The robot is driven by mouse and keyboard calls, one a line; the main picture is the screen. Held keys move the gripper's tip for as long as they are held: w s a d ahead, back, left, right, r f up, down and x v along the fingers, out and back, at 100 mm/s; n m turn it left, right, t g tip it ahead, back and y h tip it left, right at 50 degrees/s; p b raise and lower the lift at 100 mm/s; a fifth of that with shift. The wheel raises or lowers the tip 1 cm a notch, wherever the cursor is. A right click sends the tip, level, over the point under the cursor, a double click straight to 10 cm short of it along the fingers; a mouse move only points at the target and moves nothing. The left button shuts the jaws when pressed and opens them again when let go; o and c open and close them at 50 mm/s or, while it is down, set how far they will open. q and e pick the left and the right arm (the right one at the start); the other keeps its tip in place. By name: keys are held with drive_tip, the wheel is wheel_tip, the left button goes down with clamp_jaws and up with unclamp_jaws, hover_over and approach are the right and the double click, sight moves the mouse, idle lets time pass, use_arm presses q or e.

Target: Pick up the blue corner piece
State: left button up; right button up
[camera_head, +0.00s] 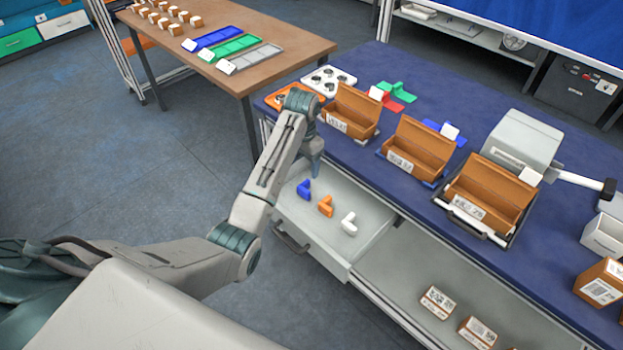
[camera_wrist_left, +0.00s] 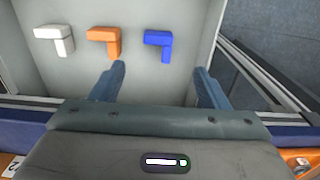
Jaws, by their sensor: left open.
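The blue corner piece (camera_head: 304,188) lies in the open light-grey drawer (camera_head: 325,247), leftmost of three corner pieces in the head view. It also shows in the left wrist view (camera_wrist_left: 158,43), at the right of the row. My left gripper (camera_wrist_left: 160,84) is open and empty, above the drawer. The blue piece lies ahead of the gap between its fingertips, apart from both. In the head view my left arm comes down at the drawer's back (camera_head: 314,172), its fingers partly hidden. My right gripper is not in view.
An orange corner piece (camera_head: 326,205) and a white one (camera_head: 349,222) lie beside the blue piece in the drawer. The drawer walls are close around. Above, the blue-topped bench holds open brown boxes (camera_head: 416,149). A brown table (camera_head: 290,42) stands behind.

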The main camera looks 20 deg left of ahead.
use_arm(q)
hover_over(305, 189)
drive_tip(key=f, duration=0.4)
drive_tip(key=shift+s+a+p, duration=0.1)
drive_tip(key=shift+a+p, duration=0.1)
drive_tip(key=shift+p, duration=0.2)
drive_tip(key=shift+f, duration=0.75)
wheel_tip(305, 189, down, 4)
drive_tip(key=shift+d+r+p, duration=0.1)
drive_tip(key=shift+r+p, duration=0.1)
drive_tip(key=shift+p, duration=0.55)
drive_tip(key=shift+f, duration=0.65)
drive_tip(key=c, duration=1.1)
drive_tip(key=shift+o, duration=0.2)
drive_tip(key=shift+w+r, duration=0.15)
drive_tip(key=shift+w, duration=0.05)
wheel_tip(305, 189, up, 10)
drive_tip(key=b, duration=0.1)
drive_tip(key=shift+b, duration=0.35)
